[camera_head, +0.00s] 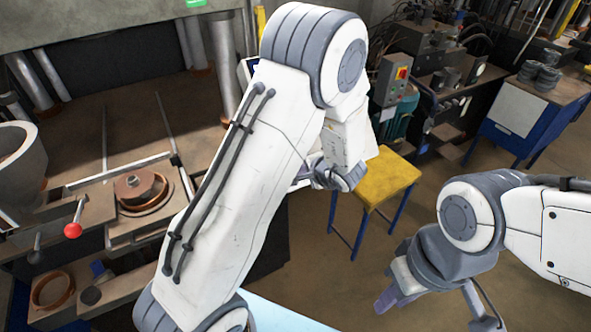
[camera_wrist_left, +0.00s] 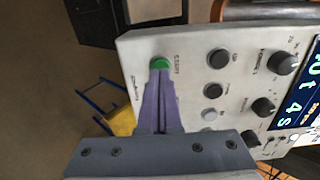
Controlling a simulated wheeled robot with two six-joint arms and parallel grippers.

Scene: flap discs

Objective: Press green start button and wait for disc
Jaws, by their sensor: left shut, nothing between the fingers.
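The green start button (camera_wrist_left: 160,63) sits on a light control panel (camera_wrist_left: 195,40) in the left wrist view. My left gripper (camera_wrist_left: 162,76) is shut, its fingertips right at the lower edge of the button and overlapping it in the picture. Whether they touch or push it in cannot be told. In the head view my left arm hides the panel and most of its own hand. My right gripper (camera_head: 388,298) hangs at lower right, away from the machine, and its opening is unclear. No flap disc can be made out for certain.
The panel also has several black knobs (camera_wrist_left: 219,57) and a lit display (camera_wrist_left: 300,100). In the head view the press bed holds a round copper-coloured mould (camera_head: 140,190), with a red-knobbed lever (camera_head: 73,230) nearby. A yellow stool (camera_head: 385,177) and a blue cabinet (camera_head: 522,112) stand beyond.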

